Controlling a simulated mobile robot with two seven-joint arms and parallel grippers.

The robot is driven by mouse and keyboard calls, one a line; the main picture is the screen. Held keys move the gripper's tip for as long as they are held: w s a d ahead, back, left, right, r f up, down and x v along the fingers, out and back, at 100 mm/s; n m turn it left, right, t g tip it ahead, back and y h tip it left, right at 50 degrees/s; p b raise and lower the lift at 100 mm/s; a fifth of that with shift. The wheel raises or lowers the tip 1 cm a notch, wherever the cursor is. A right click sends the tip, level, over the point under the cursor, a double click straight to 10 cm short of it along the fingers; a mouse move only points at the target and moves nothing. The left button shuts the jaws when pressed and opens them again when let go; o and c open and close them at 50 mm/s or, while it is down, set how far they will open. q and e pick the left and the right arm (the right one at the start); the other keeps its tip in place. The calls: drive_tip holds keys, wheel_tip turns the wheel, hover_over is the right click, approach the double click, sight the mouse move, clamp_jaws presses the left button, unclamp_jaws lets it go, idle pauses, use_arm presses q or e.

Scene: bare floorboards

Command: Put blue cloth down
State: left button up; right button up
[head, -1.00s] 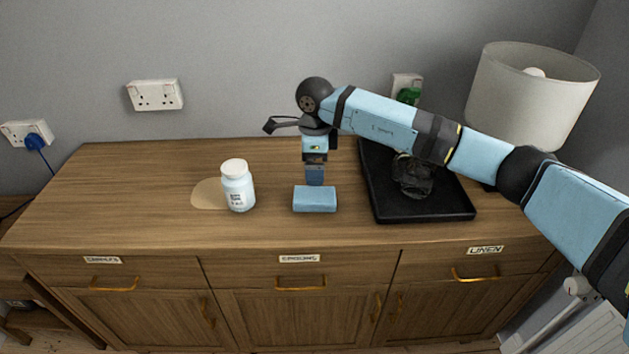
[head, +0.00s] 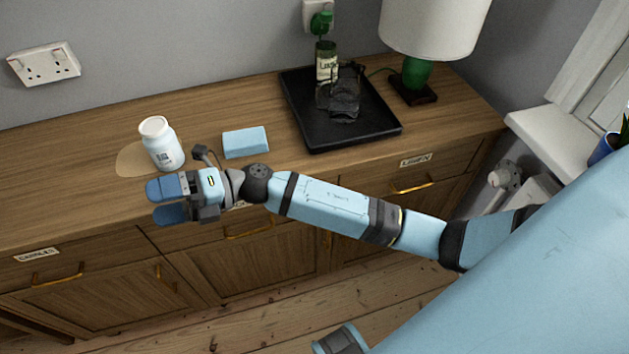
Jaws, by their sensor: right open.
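The blue cloth (head: 246,142), a light blue folded block, lies flat on the top of the wooden sideboard (head: 60,165), right of the white bottle. My right gripper (head: 160,202) is open and empty. It points left, at the sideboard's front edge, in front of the bottle and to the left of the cloth, apart from the cloth. My left gripper is not in view.
A white bottle (head: 163,147) stands beside a tan spill patch (head: 131,160). A black tray (head: 376,133) at right holds a green bottle (head: 327,66) and dark glassware (head: 343,97). The sideboard's left part is clear.

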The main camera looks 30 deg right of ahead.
drive_tip(key=s+d+f+m+t+h, duration=0.1)
drive_tip(key=d+f+m+t+h, duration=0.35)
drive_tip(key=m+t, duration=0.55)
drive_tip(key=s+d+f+m+t+h, duration=0.2)
drive_tip(key=d+f+m+t+h, duration=0.3)
drive_tip(key=m, duration=1)
drive_tip(key=s+d+f+m+g+h, duration=0.6)
drive_tip(key=s+d+f+m, duration=0.3)
drive_tip(key=s+f, duration=0.3)
drive_tip(key=shift+s+d+f+m+h, duration=0.15)
drive_tip(key=shift+s+d+m+h, duration=0.3)
drive_tip(key=shift+h, duration=0.3)
use_arm(q)
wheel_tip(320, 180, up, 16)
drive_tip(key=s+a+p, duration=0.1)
drive_tip(key=p, duration=2.1)
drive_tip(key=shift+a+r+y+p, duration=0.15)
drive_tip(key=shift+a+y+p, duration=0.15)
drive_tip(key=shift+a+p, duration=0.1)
use_arm(e)
wheel_tip(320, 180, up, 16)
drive_tip(key=s+d, duration=0.1)
drive_tip(key=shift+d+h, duration=0.25)
drive_tip(key=shift+h, duration=0.05)
